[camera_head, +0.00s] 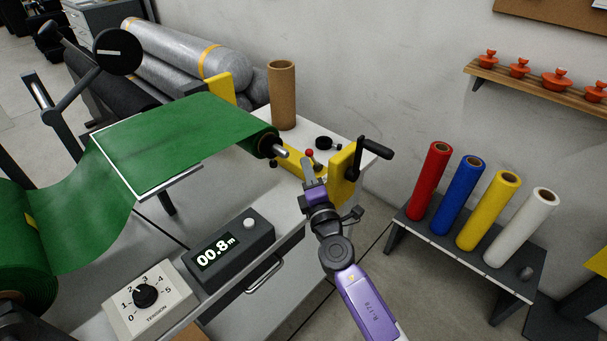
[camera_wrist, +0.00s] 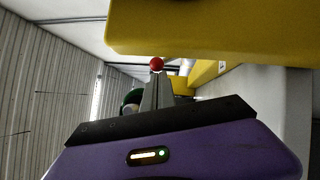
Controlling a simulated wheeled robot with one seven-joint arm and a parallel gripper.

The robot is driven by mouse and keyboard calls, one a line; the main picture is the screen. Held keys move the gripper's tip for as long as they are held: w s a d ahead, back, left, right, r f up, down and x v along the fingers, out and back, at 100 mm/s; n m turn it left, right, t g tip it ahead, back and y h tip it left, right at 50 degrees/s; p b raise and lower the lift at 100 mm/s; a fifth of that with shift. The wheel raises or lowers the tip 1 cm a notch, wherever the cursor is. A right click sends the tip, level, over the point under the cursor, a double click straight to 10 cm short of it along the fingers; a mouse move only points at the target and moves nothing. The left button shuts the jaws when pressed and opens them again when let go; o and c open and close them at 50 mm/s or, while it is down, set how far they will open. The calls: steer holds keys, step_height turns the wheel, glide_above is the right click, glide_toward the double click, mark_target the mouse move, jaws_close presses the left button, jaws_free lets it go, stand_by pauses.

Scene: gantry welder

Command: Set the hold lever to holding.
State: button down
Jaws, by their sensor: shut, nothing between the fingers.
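A lever with a red ball knob (camera_head: 309,153), which looks like the hold lever, stands by the yellow block at the right end of the green roll. The red knob (camera_wrist: 156,64) also shows in the wrist view, just beyond my fingertips. My gripper (camera_head: 307,162) is shut and empty, with its fingertips close to the knob. I cannot tell whether they touch it. The lever's shaft is mostly hidden behind my fingers, and its setting cannot be read.
A yellow bracket (camera_head: 346,172) with a black crank (camera_head: 373,150) stands right of my gripper; yellow also fills the top of the wrist view. A green sheet (camera_head: 180,135), length display (camera_head: 228,252) and tension dial (camera_head: 147,297) lie left. Coloured rolls stand on a rack (camera_head: 455,247) at right.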

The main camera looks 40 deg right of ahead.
steer(key=shift+d+r, duration=0.1)
steer(key=shift+d, duration=0.05)
steer(key=d+r+m+p, duration=0.1)
steer(key=p, duration=0.3)
steer(key=d+r+m+g+p, duration=0.1)
steer(key=d+p, duration=0.1)
steer(key=p, duration=0.2)
steer(key=shift+r+m+g+y, duration=0.1)
steer(key=shift+m+g+y, duration=0.2)
steer(key=shift+a, duration=0.1)
stand_by(0.3)
